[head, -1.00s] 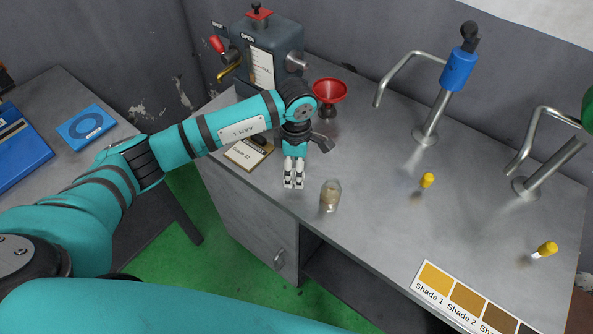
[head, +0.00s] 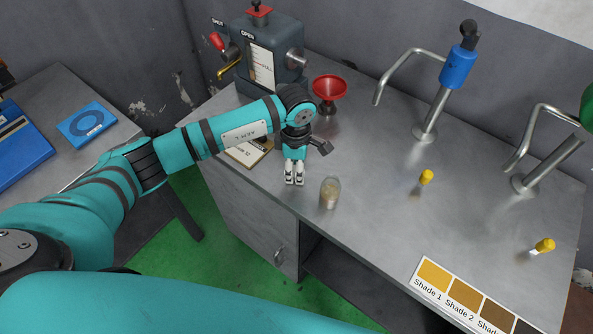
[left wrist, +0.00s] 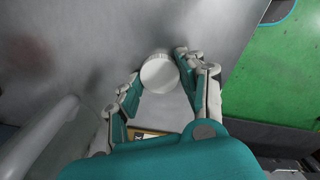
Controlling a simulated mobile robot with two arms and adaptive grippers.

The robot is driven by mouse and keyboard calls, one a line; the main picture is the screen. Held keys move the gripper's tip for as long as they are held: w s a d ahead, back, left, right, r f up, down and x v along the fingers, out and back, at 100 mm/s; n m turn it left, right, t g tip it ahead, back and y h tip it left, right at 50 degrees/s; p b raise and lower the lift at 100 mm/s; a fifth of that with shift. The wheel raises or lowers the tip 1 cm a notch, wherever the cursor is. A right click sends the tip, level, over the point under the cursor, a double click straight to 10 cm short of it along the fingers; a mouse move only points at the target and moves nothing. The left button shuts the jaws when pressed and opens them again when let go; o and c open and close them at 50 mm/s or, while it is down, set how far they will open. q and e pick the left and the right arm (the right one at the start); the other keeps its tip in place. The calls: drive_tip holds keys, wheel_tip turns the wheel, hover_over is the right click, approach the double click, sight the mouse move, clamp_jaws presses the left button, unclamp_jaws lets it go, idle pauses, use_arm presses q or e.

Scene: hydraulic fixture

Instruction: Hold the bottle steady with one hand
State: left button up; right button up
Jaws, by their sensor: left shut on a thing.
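A small clear bottle (head: 330,194) with tan contents stands upright on the grey bench, near its front edge in the head view. My left gripper (head: 294,178) points down at the bench and appears just left of the bottle there. In the left wrist view a pale round top (left wrist: 160,73) sits between the fingertips of my left gripper (left wrist: 158,78), which is shut on it. I take this for the bottle, though the head view does not show the contact clearly. The bottle's lower part is hidden in the wrist view. My right gripper is not in view.
A red funnel (head: 329,90) and a grey valve unit (head: 265,52) stand behind my left arm. Yellow-topped pieces (head: 426,177), bent metal pipes (head: 432,115) and a shade card (head: 466,297) are to the right. The bench between is clear.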

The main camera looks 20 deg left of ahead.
sight(295, 173)
use_arm(q)
drive_tip(key=shift+r, duration=0.1)
drive_tip(key=shift+r+b, duration=0.5)
drive_tip(key=shift+r, duration=0.1)
drive_tip(key=shift+s+r+b, duration=0.2)
drive_tip(key=shift+r+b, duration=0.1)
drive_tip(key=shift+r, duration=0.2)
drive_tip(key=shift+s+r+b, duration=0.2)
drive_tip(key=shift+r+b, duration=0.05)
drive_tip(key=shift+r, duration=0.2)
drive_tip(key=s+d+r+b, duration=0.1)
drive_tip(key=s+b, duration=0.2)
drive_tip(key=s, duration=1.2)
drive_tip(key=shift+d+r+b, duration=0.35)
drive_tip(key=shift+b, duration=0.05)
